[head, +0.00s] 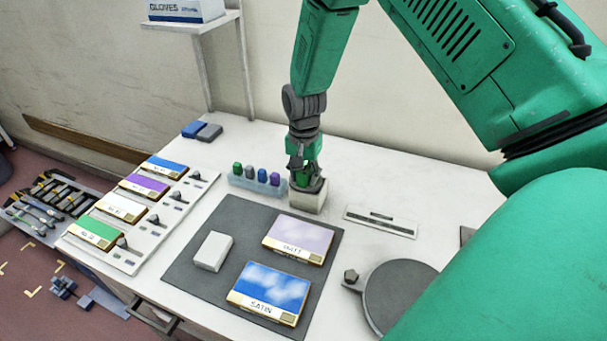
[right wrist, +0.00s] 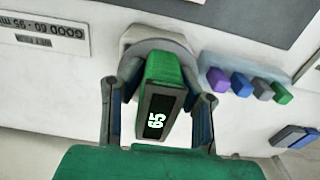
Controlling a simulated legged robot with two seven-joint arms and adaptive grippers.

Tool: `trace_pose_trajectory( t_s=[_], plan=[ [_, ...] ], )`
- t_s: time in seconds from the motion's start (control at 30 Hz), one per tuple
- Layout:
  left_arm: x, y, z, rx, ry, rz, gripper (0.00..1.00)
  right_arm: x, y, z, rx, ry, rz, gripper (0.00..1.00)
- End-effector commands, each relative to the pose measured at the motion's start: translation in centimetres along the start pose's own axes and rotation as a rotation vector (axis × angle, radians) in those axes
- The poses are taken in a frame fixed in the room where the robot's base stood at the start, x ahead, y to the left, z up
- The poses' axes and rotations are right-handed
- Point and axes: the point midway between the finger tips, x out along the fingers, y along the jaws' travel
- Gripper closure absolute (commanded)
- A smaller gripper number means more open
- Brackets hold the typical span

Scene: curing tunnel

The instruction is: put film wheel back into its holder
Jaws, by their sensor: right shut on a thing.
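My right gripper (head: 304,178) points down over a small whitish block (head: 308,202), which seems to be the holder. In the right wrist view my right gripper (right wrist: 158,118) has its two fingers on either side of a green body (right wrist: 172,72) with a dark display reading 65. This seems to be the film wheel's grip. A grey rounded part (right wrist: 140,58) lies behind it, against the pale block (right wrist: 150,32). In the head view the grey part appears at the block's top. I cannot tell whether it is fully seated. My left gripper is out of view.
A light blue rack (head: 243,184) with several coloured pieces stands close left of the block. A labelled strip plate (head: 381,221) lies to the right. A dark mat (head: 193,272) holds SATIN (head: 268,292) and MATT (head: 298,239) panels and a white block (head: 213,251).

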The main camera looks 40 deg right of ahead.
Motion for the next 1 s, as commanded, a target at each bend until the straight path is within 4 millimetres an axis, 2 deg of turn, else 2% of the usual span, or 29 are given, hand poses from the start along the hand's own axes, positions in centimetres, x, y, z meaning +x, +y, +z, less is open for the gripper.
trace_pose_trajectory(
  t_s=[0.43, 0.8, 0.83, 0.87, 0.9, 1.0],
  plan=[
    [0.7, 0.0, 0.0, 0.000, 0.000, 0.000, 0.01, 1.2, -0.4, -0.1, -0.001, 0.005, -0.009, 1.00],
    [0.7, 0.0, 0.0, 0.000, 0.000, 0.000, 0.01, 1.3, -0.4, -0.1, -0.001, 0.006, -0.009, 1.00],
    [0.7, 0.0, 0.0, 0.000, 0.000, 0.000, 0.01, 1.3, -0.4, -0.1, -0.001, 0.005, -0.009, 0.62],
    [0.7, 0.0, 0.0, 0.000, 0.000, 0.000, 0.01, 1.3, -0.4, -0.1, -0.001, 0.005, -0.009, 0.51],
    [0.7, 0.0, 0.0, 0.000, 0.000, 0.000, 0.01, 1.3, -0.4, -0.1, -0.001, 0.005, -0.008, 0.48],
    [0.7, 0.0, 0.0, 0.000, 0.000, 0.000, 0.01, 1.3, -0.3, 0.0, -0.001, 0.004, -0.006, 0.48]
  ],
)
